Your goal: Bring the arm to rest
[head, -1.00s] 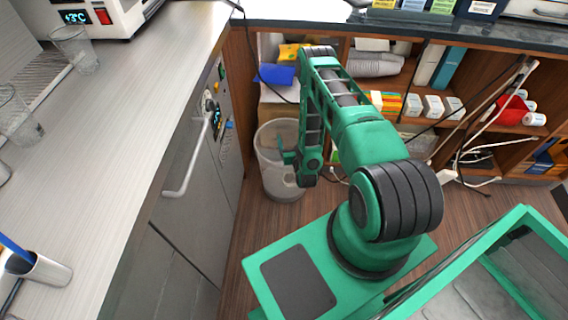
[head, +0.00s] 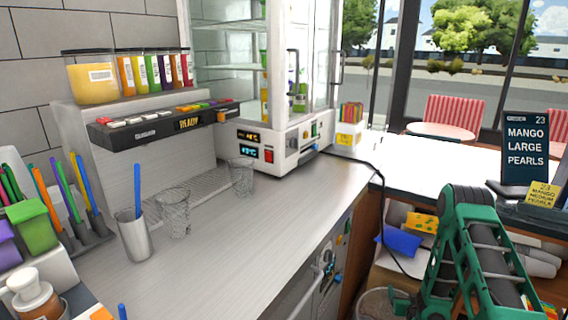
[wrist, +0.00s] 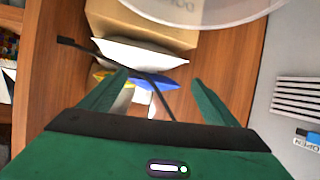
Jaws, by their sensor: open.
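My gripper (wrist: 152,98) shows in the wrist view with its two green fingers spread wide apart and nothing between them. Beyond the fingers are the shelf's contents, including a white packet (wrist: 145,52) and a blue packet (wrist: 155,84). In the head view my green arm stands folded at the lower right, in front of the wooden shelving.
The counter (head: 235,230) carries two clear cups (head: 173,216) (head: 241,177), a metal cup (head: 134,236) with a blue stick, and a dispenser (head: 160,120). A bin (head: 378,303) stands near my arm. A black cable (head: 383,210) hangs by the counter end.

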